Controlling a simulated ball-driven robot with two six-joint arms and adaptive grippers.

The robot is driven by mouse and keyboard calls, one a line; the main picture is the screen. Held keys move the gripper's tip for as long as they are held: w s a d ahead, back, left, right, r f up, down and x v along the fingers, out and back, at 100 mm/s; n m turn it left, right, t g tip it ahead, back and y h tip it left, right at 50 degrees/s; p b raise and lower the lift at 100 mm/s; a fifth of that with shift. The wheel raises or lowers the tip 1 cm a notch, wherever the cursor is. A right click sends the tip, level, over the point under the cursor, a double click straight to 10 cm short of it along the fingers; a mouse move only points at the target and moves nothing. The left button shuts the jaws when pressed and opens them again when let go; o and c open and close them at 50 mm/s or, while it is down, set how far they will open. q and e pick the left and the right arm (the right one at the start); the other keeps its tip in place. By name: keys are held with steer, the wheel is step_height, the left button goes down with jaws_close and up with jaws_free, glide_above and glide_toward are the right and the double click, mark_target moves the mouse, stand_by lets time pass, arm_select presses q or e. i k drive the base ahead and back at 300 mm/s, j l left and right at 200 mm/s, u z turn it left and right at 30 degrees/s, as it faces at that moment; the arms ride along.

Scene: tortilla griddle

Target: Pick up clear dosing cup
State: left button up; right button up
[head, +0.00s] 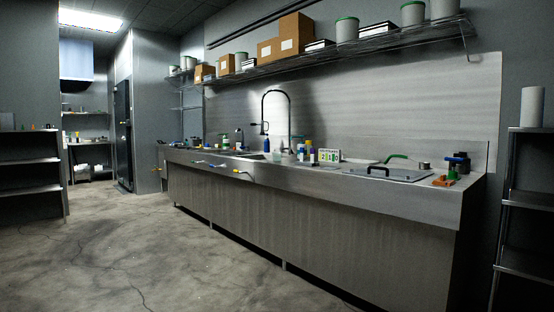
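I cannot pick out the clear dosing cup for certain from this distance. A group of small bottles and containers (308,148) stands on the long steel counter (400,197), right of the tall black faucet (290,110). A small pale, see-through-looking item (278,156) is at the left of this group, but it is too small to identify. Neither of my grippers is in the head view.
A griddle plate with a black handle (385,173) lies on the counter's right part. Metal shelves stand at the far right (530,199) and left (28,161). A wall shelf holds boxes (292,32) and buckets. The concrete floor (150,245) before the counter is clear.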

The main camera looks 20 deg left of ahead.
mark_target(276, 157)
steer(key=i+j+u, duration=0.35)
steer(key=i, duration=0.35)
steer(key=i+j+u, duration=0.35)
steer(key=i, duration=0.35)
steer(key=i+u, duration=0.35)
steer(key=i, duration=0.4)
